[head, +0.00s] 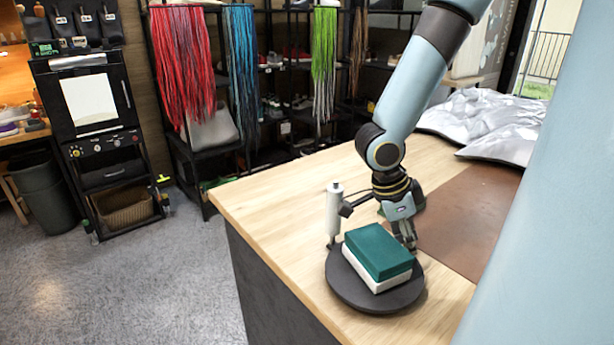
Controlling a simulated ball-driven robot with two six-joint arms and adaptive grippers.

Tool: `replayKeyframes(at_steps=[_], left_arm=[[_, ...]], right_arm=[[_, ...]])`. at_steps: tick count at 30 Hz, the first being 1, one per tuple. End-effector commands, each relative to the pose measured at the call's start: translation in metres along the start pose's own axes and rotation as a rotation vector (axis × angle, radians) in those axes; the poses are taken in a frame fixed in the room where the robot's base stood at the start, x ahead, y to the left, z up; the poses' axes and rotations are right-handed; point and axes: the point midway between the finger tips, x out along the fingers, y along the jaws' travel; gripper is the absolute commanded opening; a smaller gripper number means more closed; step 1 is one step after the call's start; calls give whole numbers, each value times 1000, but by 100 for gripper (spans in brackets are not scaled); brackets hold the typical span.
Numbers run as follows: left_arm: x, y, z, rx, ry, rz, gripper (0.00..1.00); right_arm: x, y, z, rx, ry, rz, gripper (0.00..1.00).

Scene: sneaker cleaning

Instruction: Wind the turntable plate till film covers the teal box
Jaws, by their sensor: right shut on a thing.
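The teal box (378,250) lies flat on the round dark turntable plate (350,292), near the counter's edge. Its upper part is teal and its lower band is white; I cannot tell if that band is film. A white upright roll (334,212) stands at the plate's back left, beside the box. My right gripper (408,238) points down at the plate's back right, just behind the box, and is shut on the turntable plate. The exact grip point is partly hidden by the box. My left gripper is not in view.
The wooden counter (275,205) is clear to the left of the plate. A brown mat (470,220) lies to the right, with silvery crumpled sheets (485,120) behind it. Shelves with hanging coloured laces (183,65) stand at the back, beyond the floor.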

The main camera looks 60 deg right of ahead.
Motion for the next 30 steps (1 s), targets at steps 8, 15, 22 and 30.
replayKeyframes(at_steps=[8, 15, 22, 30], left_arm=[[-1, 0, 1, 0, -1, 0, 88], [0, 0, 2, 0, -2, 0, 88], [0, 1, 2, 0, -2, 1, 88], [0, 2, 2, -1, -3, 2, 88]], right_arm=[[0, -2, -3, 1, 12, -3, 25], [0, 0, -2, 1, 8, -1, 45], [0, 0, -2, 11, 6, 1, 30], [0, 0, -7, 155, 33, -2, 0]])
